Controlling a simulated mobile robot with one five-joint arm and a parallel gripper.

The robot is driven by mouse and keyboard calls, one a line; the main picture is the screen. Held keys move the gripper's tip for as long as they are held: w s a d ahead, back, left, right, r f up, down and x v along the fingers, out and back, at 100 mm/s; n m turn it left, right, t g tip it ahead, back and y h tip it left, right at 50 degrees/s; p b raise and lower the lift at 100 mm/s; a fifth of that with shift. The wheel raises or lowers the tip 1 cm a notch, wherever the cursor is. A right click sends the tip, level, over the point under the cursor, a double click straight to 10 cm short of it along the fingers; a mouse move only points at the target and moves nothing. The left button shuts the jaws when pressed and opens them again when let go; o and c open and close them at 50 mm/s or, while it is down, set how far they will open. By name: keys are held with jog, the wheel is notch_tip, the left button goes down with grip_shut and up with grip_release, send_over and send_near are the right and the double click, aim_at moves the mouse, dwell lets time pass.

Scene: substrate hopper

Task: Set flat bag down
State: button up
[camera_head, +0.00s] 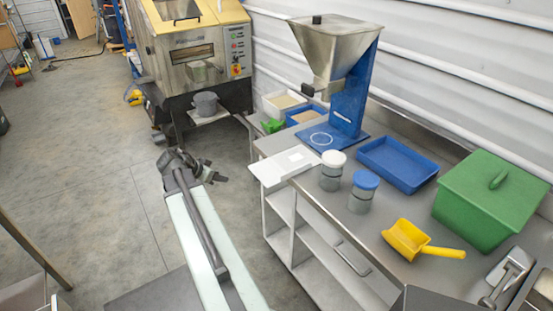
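A flat white piece (297,159), which may be the flat bag, lies on a white board (268,173) at the left end of the steel bench. It is too small to tell for sure. My gripper (215,173) is at the far end of my arm, over the floor, left of the bench and apart from the white piece. I see nothing held in it. Its fingers are small and dark, so I cannot tell whether they are open or shut.
A steel hopper (335,45) on a blue stand (348,100) rises behind the board. Two jars (333,172) (362,194), a blue tray (397,163), a yellow scoop (408,240) and a green box (490,200) occupy the bench. The floor (90,180) at left is mostly clear.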

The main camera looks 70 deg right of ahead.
jog(key=s+d+r+m+g, duration=0.1)
jog(key=s+d+r+m, duration=0.15)
jog(key=s+d, duration=0.5)
jog(key=m+g+p, duration=0.2)
send_near(294, 170)
jog(key=s+d, duration=0.1)
jog(key=d, duration=0.1)
jog(key=shift+s+d+f+n+y+b, duration=0.2)
jog(key=shift+s+d+f+b, duration=0.1)
jog(key=shift+f+b, duration=0.2)
jog(key=shift+s+d+f+n+y+b, duration=0.1)
jog(key=shift+s+d+f+y+b, duration=0.1)
jog(key=shift+d+f+b, duration=0.25)
jog(key=shift+s+d+f, duration=0.1)
jog(key=shift+f, duration=0.1)
jog(key=b+x, duration=0.3)
jog(key=x, duration=0.2)
jog(key=shift+f+b, duration=0.1)
jog(key=shift+b, duration=0.3)
grip_shut()
